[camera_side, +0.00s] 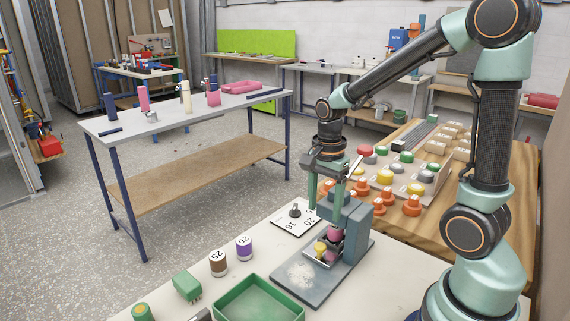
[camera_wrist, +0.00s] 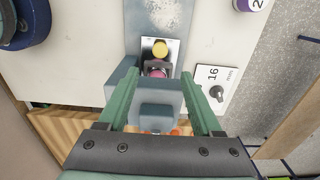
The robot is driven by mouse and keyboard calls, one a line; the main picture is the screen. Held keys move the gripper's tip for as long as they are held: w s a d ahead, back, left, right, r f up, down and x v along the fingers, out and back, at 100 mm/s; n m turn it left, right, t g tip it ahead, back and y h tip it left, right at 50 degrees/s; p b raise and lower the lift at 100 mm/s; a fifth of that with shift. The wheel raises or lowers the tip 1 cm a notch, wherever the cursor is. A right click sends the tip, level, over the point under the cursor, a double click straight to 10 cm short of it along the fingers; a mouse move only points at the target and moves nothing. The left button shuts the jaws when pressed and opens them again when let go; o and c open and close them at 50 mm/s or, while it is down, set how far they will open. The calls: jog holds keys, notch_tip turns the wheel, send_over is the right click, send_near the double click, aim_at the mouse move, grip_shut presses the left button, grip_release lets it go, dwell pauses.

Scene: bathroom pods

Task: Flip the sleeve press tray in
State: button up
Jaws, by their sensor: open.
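The sleeve press (camera_side: 352,222) is a blue-grey block on a flat base plate, in the lower middle of the side view. Its small silver tray (camera_side: 313,263) sticks out at the front, with a yellow piece (camera_side: 320,248) and a pink piece (camera_side: 335,234) at it. The tray (camera_wrist: 174,44) also shows in the wrist view, ahead of the press body (camera_wrist: 158,95). My gripper (camera_side: 325,207) is open, pointing down above the press. In the wrist view its fingers (camera_wrist: 160,76) stand on either side of the press body; contact cannot be told.
A dial card marked 16 (camera_side: 297,217) lies beside the press. Brown (camera_side: 218,262) and purple (camera_side: 244,247) numbered cylinders, a green block (camera_side: 187,286) and a green bin (camera_side: 258,300) stand to the left. Several coloured knobs sit on the wooden table (camera_side: 450,225) behind.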

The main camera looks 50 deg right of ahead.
notch_tip(320, 180, up, 2)
jog(key=shift+r, duration=0.25)
jog(key=s+a+r+n+t, duration=0.3)
jog(key=a+r+n+t, duration=0.2)
jog(key=n, duration=1.3)
notch_tip(320, 180, up, 3)
jog(key=shift+s+a+r+t, duration=0.1)
jog(key=shift+s+a+t, duration=0.25)
jog(key=shift+a, duration=0.6)
